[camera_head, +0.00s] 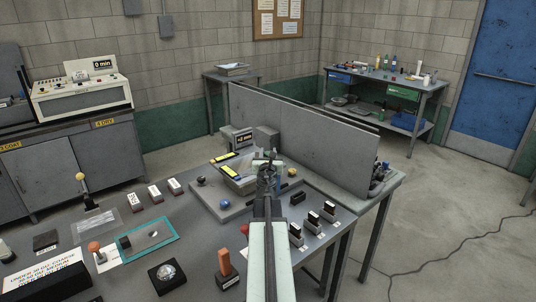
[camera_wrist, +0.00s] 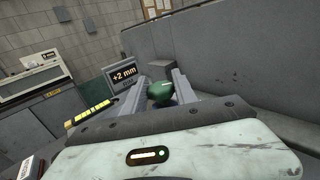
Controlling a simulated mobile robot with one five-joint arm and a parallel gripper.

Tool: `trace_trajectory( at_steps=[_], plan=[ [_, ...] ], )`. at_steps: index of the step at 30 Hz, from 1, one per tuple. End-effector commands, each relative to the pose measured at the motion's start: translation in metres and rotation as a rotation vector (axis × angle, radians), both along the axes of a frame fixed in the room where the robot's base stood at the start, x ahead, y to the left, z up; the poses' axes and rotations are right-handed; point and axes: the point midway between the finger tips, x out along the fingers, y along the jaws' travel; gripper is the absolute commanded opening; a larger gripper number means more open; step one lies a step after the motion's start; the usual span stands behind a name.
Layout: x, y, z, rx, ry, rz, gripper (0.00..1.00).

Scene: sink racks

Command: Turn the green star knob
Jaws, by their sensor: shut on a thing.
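The green knob (camera_wrist: 160,91) shows in the wrist view between the two fingers of my gripper (camera_wrist: 162,82). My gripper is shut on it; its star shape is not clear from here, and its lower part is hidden. In the head view my gripper (camera_head: 266,160) is over the grey machine on the bench, and the knob is hidden by it. A small display reading +2 mm (camera_wrist: 124,75) stands just behind and left of the knob, and it also shows in the head view (camera_head: 243,137).
A tall grey panel (camera_head: 310,140) stands behind the machine. Black-and-white blocks (camera_head: 313,221), a teal-framed tray (camera_head: 148,240) and an orange-handled tool (camera_head: 224,262) lie nearer on the bench.

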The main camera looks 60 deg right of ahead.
Motion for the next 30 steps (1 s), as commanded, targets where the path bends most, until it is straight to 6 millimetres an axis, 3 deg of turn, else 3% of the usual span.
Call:
trace_trajectory(
  at_steps=[30],
  plan=[
    [0.0045, -0.0003, 0.0005, -0.001, 0.001, -0.718, 0.0]
  ],
)
